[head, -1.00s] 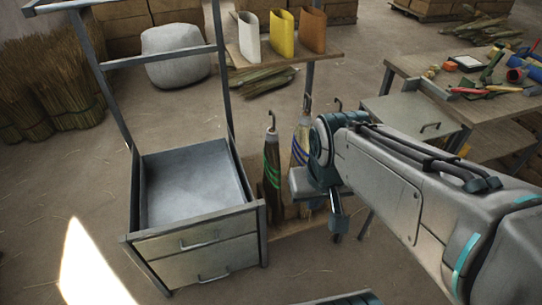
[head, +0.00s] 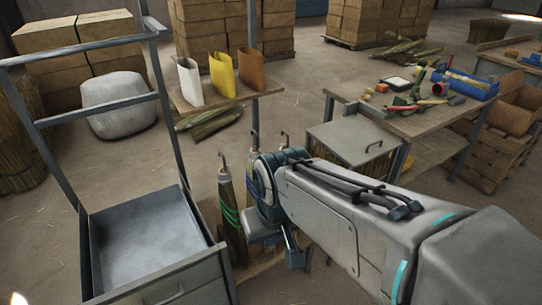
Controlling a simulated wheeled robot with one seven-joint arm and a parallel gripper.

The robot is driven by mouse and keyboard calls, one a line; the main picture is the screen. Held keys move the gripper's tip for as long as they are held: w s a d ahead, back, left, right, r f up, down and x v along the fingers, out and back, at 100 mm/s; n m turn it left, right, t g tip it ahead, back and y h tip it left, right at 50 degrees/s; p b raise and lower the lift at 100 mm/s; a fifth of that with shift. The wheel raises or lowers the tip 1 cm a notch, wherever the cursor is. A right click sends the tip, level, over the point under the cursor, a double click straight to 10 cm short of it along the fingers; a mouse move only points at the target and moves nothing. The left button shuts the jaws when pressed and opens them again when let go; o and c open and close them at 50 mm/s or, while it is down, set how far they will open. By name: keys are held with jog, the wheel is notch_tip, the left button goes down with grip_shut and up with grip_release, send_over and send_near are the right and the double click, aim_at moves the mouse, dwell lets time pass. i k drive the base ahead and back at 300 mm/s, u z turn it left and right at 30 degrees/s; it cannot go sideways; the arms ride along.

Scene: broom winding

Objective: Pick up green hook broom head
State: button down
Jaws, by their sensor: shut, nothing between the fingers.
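The broom head with green bands (head: 229,208) stands upright in a low wooden rack, a bent metal hook at its top. It is just left of my wrist in the head view. A second broom head (head: 252,150) stands behind my wrist and is mostly hidden. Another hook (head: 284,138) shows to its right. My gripper (head: 294,258) points down to the right of the green-banded broom head, apart from it in the picture. It is shut and empty, and its fingertips are small and partly hidden by my arm.
A metal cart with an open tray (head: 150,240) stands close on the left. A wooden shelf (head: 262,86) holds white, yellow and brown sleeves. A workbench (head: 425,122) with tools and a grey cabinet (head: 350,142) stand right. Open floor lies between shelf and workbench.

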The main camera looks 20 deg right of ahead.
aim_at(230, 217)
jog(key=u, duration=1.4)
jog(key=i, duration=0.5)
jog(key=z, duration=2.75)
